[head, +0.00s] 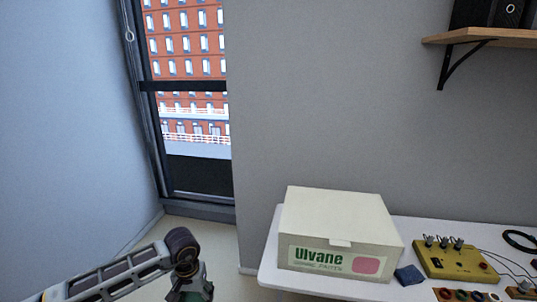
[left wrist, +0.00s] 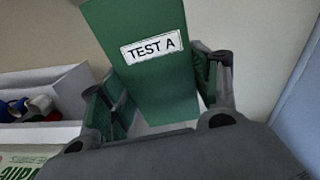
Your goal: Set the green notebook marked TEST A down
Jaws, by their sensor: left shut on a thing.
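The green notebook (left wrist: 150,85) with a white label reading TEST A fills the middle of the left wrist view. My left gripper (left wrist: 165,90) is shut on it, with one finger on each side. The notebook's far end runs out of the top of that view. In the head view my left gripper (head: 190,288) is at the bottom edge, left of the white table (head: 269,262) and apart from it. Only a little green shows there, and most of the notebook is hidden or out of frame. My right gripper is in neither view.
A cream box marked Ulvane (head: 340,225) covers the table's left part. Right of it are a small dark block (head: 408,275), a yellow switch box (head: 455,260) and cables. A wall shelf (head: 490,38) is above. Bare floor (head: 205,238) lies left of the table.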

